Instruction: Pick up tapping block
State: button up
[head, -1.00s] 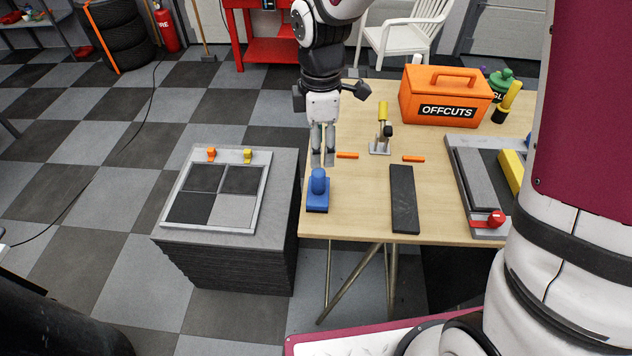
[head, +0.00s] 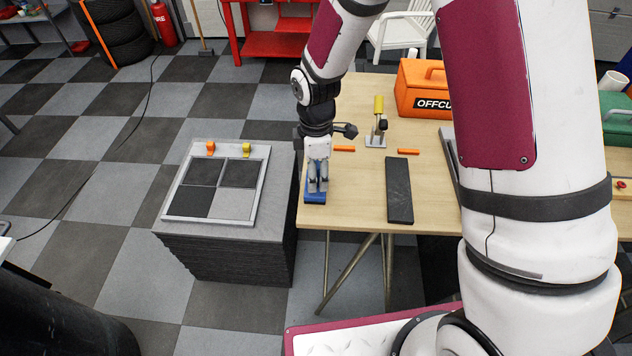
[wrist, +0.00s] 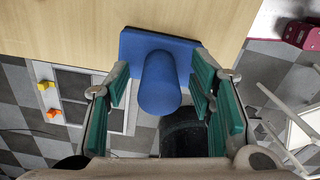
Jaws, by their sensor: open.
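The blue tapping block (head: 314,198) sits at the left front corner of the wooden table. In the head view my gripper (head: 318,186) is lowered over it and hides most of its upright round handle. The wrist view shows the block's flat base and its handle (wrist: 160,84) between my open fingers (wrist: 160,98). The green-lined pads stand on both sides of the handle with gaps, apart from it.
An orange toolbox (head: 420,90) stands behind. Left is a tile stack with a framed tile tray (head: 255,192). My arm hides the table's right side.

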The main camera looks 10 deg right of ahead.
grip_shut()
dwell(0.3)
jog(key=shift+w+r, duration=0.1)
jog(key=shift+r, duration=0.7)
notch_tip(320, 180, up, 2)
jog(key=shift+b, duration=0.45)
jog(key=s+d, duration=0.3)
jog(key=s, duration=0.4)
jog(key=s+d+r, duration=0.1)
jog(key=s+d, duration=0.2)
jog(key=s, duration=0.5)
jog(key=shift+d+r, duration=0.15)
jog(key=shift+r, duration=0.05)
